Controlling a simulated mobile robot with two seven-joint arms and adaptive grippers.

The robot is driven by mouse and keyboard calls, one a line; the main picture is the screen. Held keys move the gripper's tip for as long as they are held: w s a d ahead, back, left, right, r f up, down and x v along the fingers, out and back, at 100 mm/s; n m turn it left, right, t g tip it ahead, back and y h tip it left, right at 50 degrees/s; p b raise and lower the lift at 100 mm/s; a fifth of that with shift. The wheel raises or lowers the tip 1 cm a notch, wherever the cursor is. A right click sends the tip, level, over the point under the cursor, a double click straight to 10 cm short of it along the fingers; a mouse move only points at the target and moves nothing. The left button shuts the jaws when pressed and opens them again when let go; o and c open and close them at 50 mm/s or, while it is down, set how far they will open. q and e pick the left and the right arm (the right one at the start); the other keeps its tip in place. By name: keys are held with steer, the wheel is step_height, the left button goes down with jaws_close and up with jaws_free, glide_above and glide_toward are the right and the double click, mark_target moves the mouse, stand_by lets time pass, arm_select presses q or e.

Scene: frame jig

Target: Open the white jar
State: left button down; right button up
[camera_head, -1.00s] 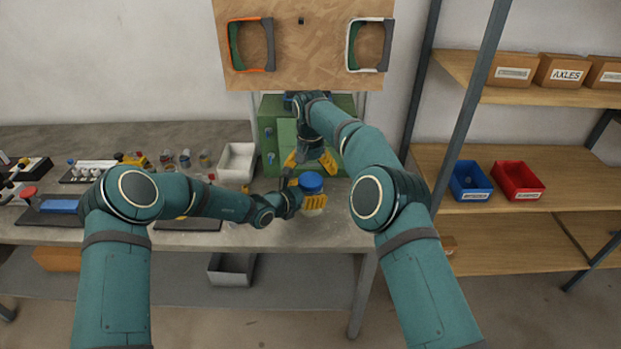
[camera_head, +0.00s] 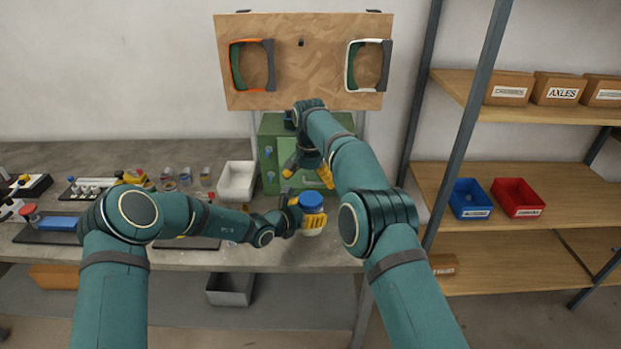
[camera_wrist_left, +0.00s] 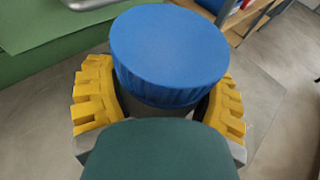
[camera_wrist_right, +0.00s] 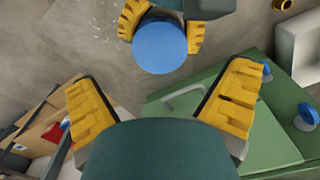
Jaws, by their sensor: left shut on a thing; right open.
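The white jar (camera_head: 312,231) has a blue lid (camera_head: 311,201), which sits on its top. My left gripper (camera_head: 309,219) is shut around the jar just below the lid; its yellow fingers (camera_wrist_left: 160,105) flank the lid in the left wrist view. The lid also shows at the top of the right wrist view (camera_wrist_right: 160,47). My right gripper (camera_head: 308,172) is open and empty, behind and above the jar in the head view. In the right wrist view its spread fingers (camera_wrist_right: 162,100) are apart from the lid. Most of the jar's body is hidden by the fingers.
A green cabinet (camera_head: 276,150) stands behind the jar, with a white bin (camera_head: 237,181) to its left. A wooden board (camera_head: 300,85) with two frames hangs above. Small parts and trays crowd the bench's left side. Shelves with blue (camera_head: 470,199) and red (camera_head: 517,198) bins stand right.

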mark_target(310, 198)
steer(key=shift+f, duration=3.05)
steer(key=c, duration=1.3)
steer(key=shift+n, duration=1.7)
steer(key=o, duration=1.2)
steer(key=shift+o, duration=0.2)
